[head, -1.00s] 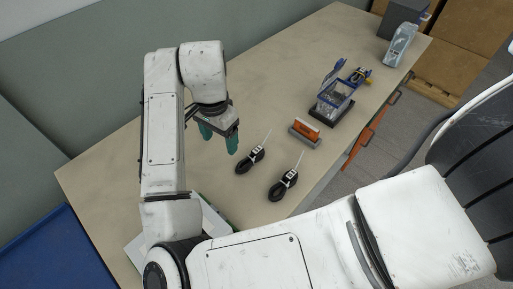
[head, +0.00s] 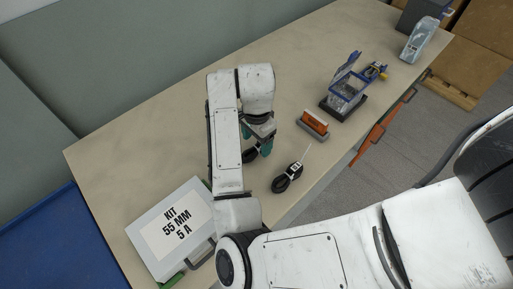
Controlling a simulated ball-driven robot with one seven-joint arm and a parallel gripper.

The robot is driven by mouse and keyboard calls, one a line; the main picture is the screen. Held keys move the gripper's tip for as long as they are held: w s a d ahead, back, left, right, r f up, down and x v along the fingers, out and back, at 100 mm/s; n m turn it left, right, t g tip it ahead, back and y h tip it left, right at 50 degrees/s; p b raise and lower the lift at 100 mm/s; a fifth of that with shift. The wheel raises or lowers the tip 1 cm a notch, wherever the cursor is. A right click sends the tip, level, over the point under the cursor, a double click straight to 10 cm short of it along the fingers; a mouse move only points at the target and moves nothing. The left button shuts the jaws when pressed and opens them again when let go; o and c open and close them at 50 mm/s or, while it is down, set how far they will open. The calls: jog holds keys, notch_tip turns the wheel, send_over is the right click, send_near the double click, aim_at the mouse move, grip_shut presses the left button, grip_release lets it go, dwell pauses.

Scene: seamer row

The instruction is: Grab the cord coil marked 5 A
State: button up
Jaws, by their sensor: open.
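Two black cord coils with white ties and tags lie on the table. One coil (head: 288,179) lies in the open at the middle right of my forearm. The other coil (head: 250,156) is mostly hidden behind my gripper and arm. The markings on the tags are too small to read. My gripper (head: 258,150), with green fingers, points down over or beside the hidden coil. It is open, and I cannot tell whether its fingers touch that coil.
A white case (head: 152,248) labelled "KIT 55 MM 5 A" lies at the table's left front. An orange block in a grey holder (head: 313,125), a blue-framed clear box (head: 345,97) and a clear device (head: 418,40) stand to the right. The table's back left is clear.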

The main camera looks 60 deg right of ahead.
jog(key=shift+f, duration=0.9)
jog(key=c, duration=1.3)
jog(key=shift+o, duration=0.2)
jog(key=shift+r, duration=0.1)
